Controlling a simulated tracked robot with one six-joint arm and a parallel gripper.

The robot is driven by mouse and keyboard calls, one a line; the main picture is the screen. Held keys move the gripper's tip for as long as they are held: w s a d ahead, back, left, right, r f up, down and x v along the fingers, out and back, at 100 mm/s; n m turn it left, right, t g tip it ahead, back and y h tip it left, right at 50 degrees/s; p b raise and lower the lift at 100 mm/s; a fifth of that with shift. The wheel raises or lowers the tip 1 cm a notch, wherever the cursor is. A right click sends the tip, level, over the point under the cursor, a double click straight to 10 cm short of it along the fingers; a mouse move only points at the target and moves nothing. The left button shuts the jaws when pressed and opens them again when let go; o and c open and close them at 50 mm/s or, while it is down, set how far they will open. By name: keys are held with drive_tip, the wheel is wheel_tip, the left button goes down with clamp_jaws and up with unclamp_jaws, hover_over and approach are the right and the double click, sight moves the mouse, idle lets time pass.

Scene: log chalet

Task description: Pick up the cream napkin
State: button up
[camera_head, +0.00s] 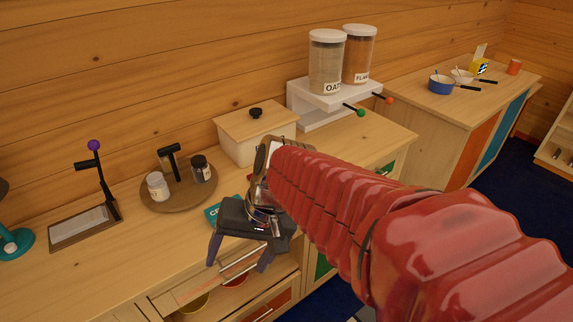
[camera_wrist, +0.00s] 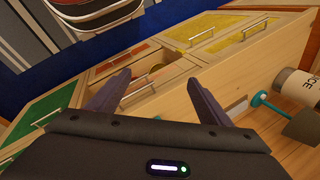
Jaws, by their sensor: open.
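I cannot make out a cream napkin in either view. My gripper (camera_head: 238,257) is over the front edge of the wooden counter (camera_head: 110,270), pointing down, with its fingers spread and nothing seen between them. In the wrist view the two dark fingers of my gripper (camera_wrist: 157,88) stand wide apart in front of the cabinet fronts. Below the gripper in the head view is an opening in the counter's front, with a yellow round item (camera_head: 193,304) and a red one (camera_head: 235,281) partly showing. My arm and gripper hide part of the counter.
A lever device (camera_head: 85,226) stands left. The front left counter is clear.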

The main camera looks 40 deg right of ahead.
drive_tip(key=w+d+f+m+t+y, duration=0.3)
drive_tip(key=w+d+m+t, duration=0.1)
drive_tip(key=w+d+m, duration=0.35)
drive_tip(key=w+d+f+m+t+y, duration=0.35)
drive_tip(key=w+d+m, duration=0.3)
drive_tip(key=m, duration=0.25)
drive_tip(key=s+d+f+m+t+h, duration=0.1)
drive_tip(key=d+f+m+t+h, duration=0.1)
drive_tip(key=d, duration=0.6)
drive_tip(key=s+d+f+m+t+h, duration=0.2)
drive_tip(key=d+f+m+t+h, duration=0.1)
drive_tip(key=d+m, duration=0.4)
drive_tip(key=s+d+f+m+t+h, duration=0.1)
drive_tip(key=d+f+m+t+h, duration=0.2)
drive_tip(key=d, duration=0.6)
drive_tip(key=shift+s+d+f+m+h, duration=0.2)
drive_tip(key=shift+d+f+m+h, duration=0.2)
drive_tip(key=shift+m+h, duration=0.3)
drive_tip(key=shift+w+a, duration=0.1)
drive_tip(key=shift+w+a, duration=0.2)
drive_tip(key=shift+w, duration=4.05)
